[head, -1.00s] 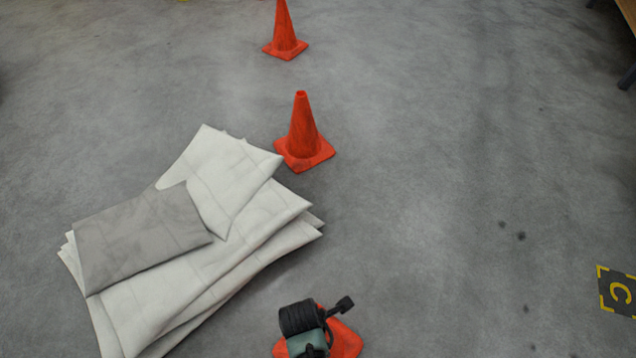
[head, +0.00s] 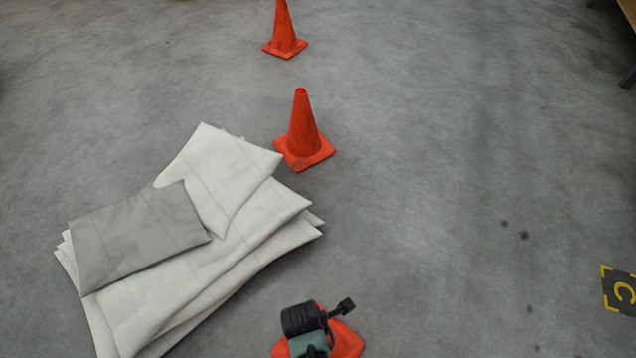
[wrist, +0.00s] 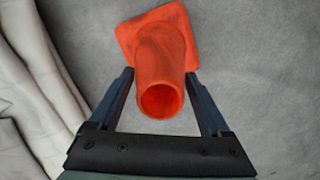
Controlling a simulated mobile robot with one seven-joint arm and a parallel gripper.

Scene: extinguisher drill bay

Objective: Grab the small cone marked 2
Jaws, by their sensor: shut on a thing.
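An orange cone (wrist: 160,55) lies between the two fingers of my gripper (wrist: 160,76) in the wrist view, its open top facing the camera and its square base beyond. My gripper is shut on this cone. In the head view, the same orange cone's base (head: 346,341) shows at the bottom edge, mostly covered by my wrist and gripper. No number shows on the cone from these angles. Two other orange cones stand upright on the floor, one in the middle (head: 303,130) and one farther back (head: 284,30); no number is readable on them.
A stack of pale folded sheets (head: 255,245) with a grey one (head: 135,235) on top lies left of the held cone. A floor marker with a yellow C (head: 620,290) is at the right edge.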

